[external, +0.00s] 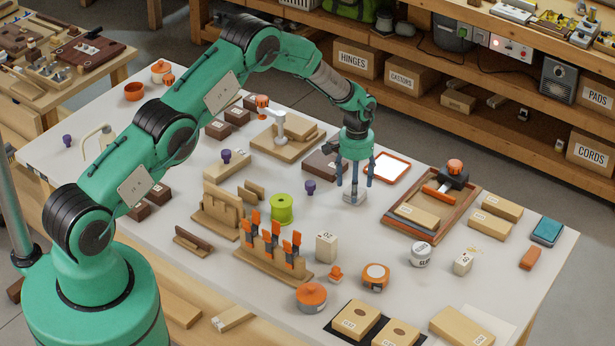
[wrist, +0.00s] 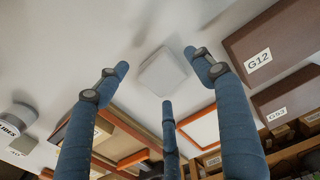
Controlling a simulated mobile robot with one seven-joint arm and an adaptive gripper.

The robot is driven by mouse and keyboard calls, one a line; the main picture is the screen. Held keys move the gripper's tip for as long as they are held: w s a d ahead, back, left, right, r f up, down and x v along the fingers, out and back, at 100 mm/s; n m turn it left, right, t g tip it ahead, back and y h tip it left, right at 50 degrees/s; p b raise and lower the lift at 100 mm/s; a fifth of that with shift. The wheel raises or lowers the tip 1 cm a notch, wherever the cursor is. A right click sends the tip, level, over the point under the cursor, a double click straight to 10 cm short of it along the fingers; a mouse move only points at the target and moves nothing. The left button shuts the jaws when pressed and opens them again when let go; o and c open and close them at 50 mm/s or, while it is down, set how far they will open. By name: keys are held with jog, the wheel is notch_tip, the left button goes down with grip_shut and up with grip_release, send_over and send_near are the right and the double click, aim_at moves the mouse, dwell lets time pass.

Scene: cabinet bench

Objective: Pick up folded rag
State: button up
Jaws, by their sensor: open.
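The folded rag (external: 354,198) is a small pale grey-white pad lying flat on the white bench top. It also shows in the wrist view as a light square (wrist: 161,71) on the light surface. My gripper (external: 354,186) points straight down over the rag, with its three blue fingers spread apart and nothing gripped. In the wrist view the fingertips (wrist: 160,78) surround the rag on three sides. I cannot tell whether any fingertip touches the rag or the bench.
An orange-framed white panel (external: 387,167) lies close behind the rag. A dark brown block (external: 321,165) is behind left. A wooden tray (external: 391,220) with tools is to the right. A green spool (external: 282,208) stands to the left. Bare bench lies just in front.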

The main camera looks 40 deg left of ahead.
jog(key=shift+f, duration=1.15)
jog(key=c, duration=0.9)
